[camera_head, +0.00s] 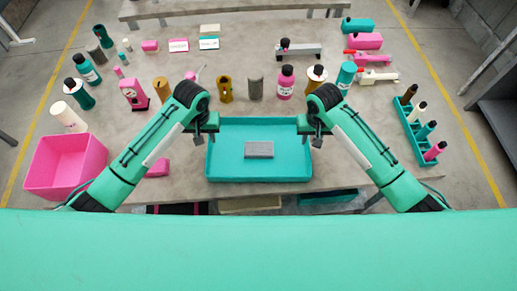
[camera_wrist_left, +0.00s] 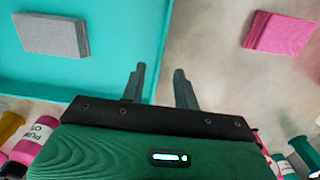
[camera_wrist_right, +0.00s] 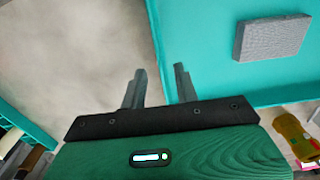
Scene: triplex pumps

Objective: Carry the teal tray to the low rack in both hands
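The teal tray (camera_head: 230,168) lies flat on the worktable at its near middle, with a flat grey block (camera_head: 259,149) inside. My left gripper (camera_head: 211,138) is at the tray's left wall. In the left wrist view its fingers (camera_wrist_left: 158,80) stand apart, one on each side of the wall. My right gripper (camera_head: 317,140) is at the right wall. In the right wrist view its fingers (camera_wrist_right: 160,78) also stand apart on either side of the wall. Both look open. I cannot tell which structure is the low rack.
A pink bin (camera_head: 67,165) stands at the left and a teal bottle holder (camera_head: 415,135) at the right. Several bottles stand behind the tray. A low grey bench (camera_head: 220,8) lies beyond the table; a grey shelf (camera_head: 497,112) is at the right wall.

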